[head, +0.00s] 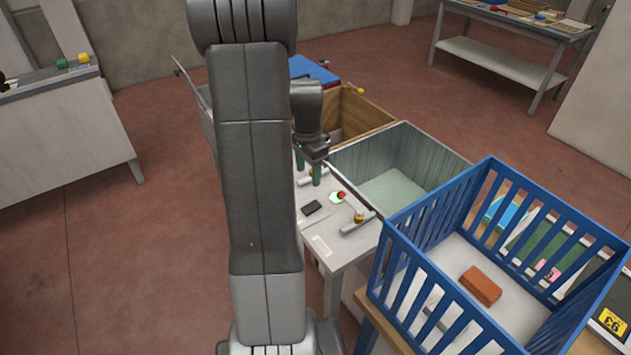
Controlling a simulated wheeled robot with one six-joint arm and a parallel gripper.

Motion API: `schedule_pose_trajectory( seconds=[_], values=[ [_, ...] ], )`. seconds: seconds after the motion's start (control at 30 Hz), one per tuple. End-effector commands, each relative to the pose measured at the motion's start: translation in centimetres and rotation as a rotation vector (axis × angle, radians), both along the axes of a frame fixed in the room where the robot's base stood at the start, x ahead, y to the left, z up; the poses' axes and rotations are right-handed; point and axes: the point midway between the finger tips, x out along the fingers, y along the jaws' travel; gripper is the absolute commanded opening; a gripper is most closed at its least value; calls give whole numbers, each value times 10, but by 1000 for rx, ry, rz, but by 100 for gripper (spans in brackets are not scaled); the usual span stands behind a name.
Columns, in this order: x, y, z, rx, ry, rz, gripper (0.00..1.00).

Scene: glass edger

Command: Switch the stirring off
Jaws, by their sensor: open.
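A white bench or machine top (318,243) stands beyond my arm, near the middle. A small red part (341,195) sits on a pale green plate (335,199) on it. A flat black piece (312,208) lies to the left of that plate. I cannot tell which of these, if any, sets the stirring. My gripper (309,168) points down over the far end of this top, apart from the red part. My arm hides the left side of the top.
Pipe fittings with brass parts (358,218) stick up from the top. A grey-green open tank (395,185) and a wooden box (362,115) stand behind. A blue slatted crate (425,290) holding an orange-brown block (481,285) stands at right. Floor is free at left.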

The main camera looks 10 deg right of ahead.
Motion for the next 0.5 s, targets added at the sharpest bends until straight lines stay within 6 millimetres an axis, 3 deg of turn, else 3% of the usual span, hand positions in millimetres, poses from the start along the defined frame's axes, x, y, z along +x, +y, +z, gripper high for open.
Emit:
schedule_pose_trajectory(
  seconds=[0.27,0.5],
  values=[
    [8,-5,-18,2,6,-48,53],
    [7,-4,-61,3,10,-46,53]
  ],
)
